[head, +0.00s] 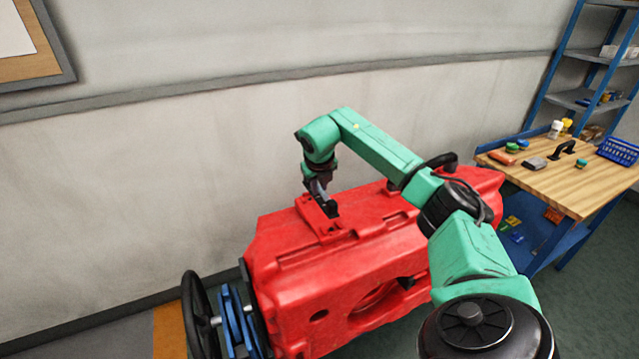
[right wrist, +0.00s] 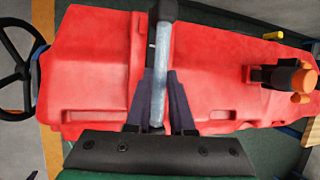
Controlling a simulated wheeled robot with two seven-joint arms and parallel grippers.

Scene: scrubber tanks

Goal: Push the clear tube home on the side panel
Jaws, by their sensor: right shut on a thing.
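The clear tube (right wrist: 159,75) runs up the middle of the right wrist view, pale and slightly blue. A black end piece (right wrist: 163,9) sits at its top, by the picture's edge. My right gripper (right wrist: 159,85) has its two dark fingers closed on either side of the tube. In the head view my right gripper (head: 322,200) hangs over the top of the red tank body (head: 320,285), by a raised part with small holes. The tube cannot be made out there. Whether its ends are seated in anything cannot be told. My left gripper is not in view.
A black handwheel (head: 199,315) and blue bracket (head: 238,325) stand at the tank's left end. A black and orange fitting (right wrist: 290,77) is on the tank's right in the wrist view. A wooden workbench (head: 590,185) with small items stands at right. A wall runs behind.

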